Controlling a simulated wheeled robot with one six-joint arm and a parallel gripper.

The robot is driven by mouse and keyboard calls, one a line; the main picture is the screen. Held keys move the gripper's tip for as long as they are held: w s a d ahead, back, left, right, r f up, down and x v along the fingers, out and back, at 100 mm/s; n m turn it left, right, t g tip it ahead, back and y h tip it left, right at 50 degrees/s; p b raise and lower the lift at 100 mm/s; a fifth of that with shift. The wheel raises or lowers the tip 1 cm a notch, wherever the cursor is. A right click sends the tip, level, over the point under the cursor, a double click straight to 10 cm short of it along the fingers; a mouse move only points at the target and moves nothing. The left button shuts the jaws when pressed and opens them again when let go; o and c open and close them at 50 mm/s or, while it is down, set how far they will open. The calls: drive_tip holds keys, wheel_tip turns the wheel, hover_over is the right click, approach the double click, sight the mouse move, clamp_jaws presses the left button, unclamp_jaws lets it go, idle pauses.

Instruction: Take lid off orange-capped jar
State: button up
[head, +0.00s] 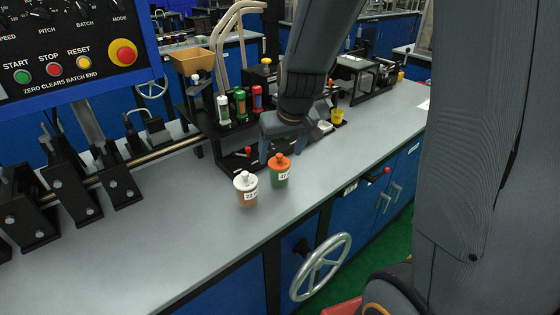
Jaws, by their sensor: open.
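The orange-capped jar (279,181) stands upright on the grey bench. It has a green body, a white label and an orange lid (279,163) with a round knob, seated on top. My gripper (284,149) is open and points down just above and behind the lid, with no visible contact. One finger shows to the left of the knob; the other is harder to make out. A second jar (246,196) with a white knobbed lid and brown body stands close to its left.
A black rack (200,120) with coloured bottles stands behind the jars. A control panel (75,45) and black roller brackets (70,195) are at left. A handwheel (320,266) juts from the bench front. The bench in front-left of the jars is clear.

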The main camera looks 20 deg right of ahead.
drive_tip(key=shift+x, duration=1.1)
drive_tip(key=shift+c, duration=0.3)
drive_tip(key=c, duration=1.1)
drive_tip(key=shift+o, duration=0.2)
